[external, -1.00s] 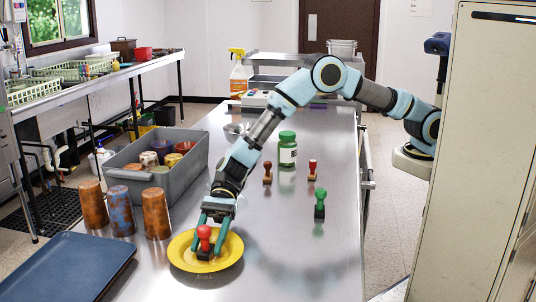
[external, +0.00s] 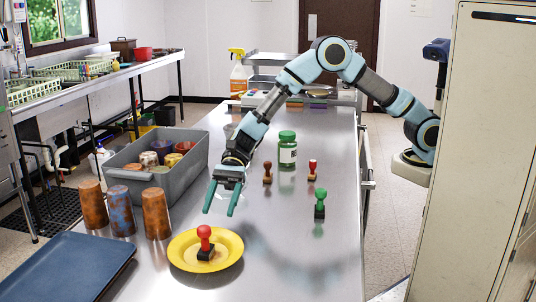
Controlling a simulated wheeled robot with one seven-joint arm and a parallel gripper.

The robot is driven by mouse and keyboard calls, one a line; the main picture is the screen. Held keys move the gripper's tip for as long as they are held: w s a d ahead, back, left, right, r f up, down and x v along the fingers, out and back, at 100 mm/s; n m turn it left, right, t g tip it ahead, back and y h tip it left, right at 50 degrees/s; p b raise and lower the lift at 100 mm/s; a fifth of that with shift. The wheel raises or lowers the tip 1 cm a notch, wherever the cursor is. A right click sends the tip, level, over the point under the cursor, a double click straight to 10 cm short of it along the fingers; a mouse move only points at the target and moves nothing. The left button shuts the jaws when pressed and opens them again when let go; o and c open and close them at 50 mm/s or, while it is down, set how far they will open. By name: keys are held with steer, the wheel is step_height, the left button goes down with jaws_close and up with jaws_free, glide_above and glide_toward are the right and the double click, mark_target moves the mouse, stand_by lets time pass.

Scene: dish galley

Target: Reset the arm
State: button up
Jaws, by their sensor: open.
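My gripper (external: 221,208) is open and empty. It hangs above the steel counter, beyond the yellow plate and to the right of the grey bin. A stamp with a red knob and dark base (external: 205,240) stands upright on the yellow plate (external: 232,245), apart from my fingers. My arm reaches in from the right over the counter, its elbow bent high.
A grey bin (external: 130,180) holds several cups. Rusty tumblers (external: 156,213) and a blue tray (external: 65,268) are at the left. A green-lidded jar (external: 287,150), a green stamp (external: 320,203), a brown stamp (external: 267,172) and a small red stamp (external: 312,170) stand right of my gripper.

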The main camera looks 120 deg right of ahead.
steer(key=shift+s+d+r, duration=0.3)
steer(key=shift+s+d, duration=0.15)
steer(key=shift+a, duration=0.1)
